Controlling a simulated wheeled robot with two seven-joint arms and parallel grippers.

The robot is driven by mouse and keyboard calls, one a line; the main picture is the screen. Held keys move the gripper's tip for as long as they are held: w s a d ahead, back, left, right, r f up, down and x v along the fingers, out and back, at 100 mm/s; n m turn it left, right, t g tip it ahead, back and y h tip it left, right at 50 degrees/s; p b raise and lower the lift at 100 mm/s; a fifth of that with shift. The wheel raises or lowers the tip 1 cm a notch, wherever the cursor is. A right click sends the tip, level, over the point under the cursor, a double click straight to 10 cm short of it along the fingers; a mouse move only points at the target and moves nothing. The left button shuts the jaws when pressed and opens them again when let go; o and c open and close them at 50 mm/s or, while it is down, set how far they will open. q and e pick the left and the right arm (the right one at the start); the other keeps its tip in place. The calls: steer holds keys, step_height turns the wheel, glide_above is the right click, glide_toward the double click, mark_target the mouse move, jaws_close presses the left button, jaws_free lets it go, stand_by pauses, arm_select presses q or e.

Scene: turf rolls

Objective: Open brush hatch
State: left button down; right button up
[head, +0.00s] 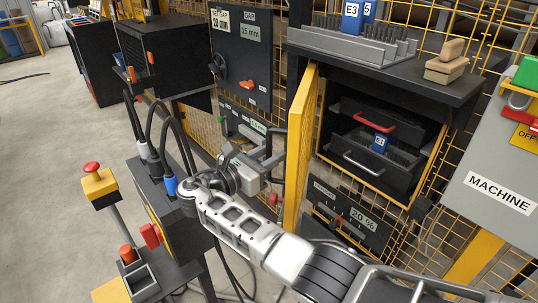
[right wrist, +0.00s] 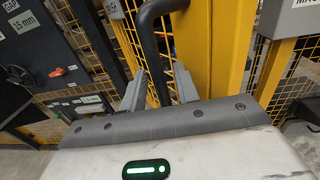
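The yellow hatch (head: 301,135) stands swung outward from the dark cabinet (head: 322,140) and shows nearly edge-on in the head view. It also shows as a yellow panel in the right wrist view (right wrist: 215,45). Its dark bar handle (right wrist: 148,45) runs between the fingers of my right gripper (right wrist: 158,90). The fingers are apart, one on each side of the bar, with gaps visible. In the head view my right gripper (head: 270,158) is at the left side of the hatch. My left gripper is not in view.
The cabinet holds a drawer with a red handle (head: 375,122) and one with a grey handle (head: 362,161). A wooden brush (head: 446,66) lies on top. A post with a red button (head: 92,168) stands at left. Yellow mesh fencing surrounds the cabinet; the left floor is mostly clear.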

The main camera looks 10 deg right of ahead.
arm_select(q)
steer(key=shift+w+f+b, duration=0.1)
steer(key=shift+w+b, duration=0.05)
steer(key=shift+b, duration=0.3)
arm_select(e)
steer(key=v, duration=0.7)
steer(key=shift+s+a, duration=0.15)
steer(key=shift+a, duration=0.05)
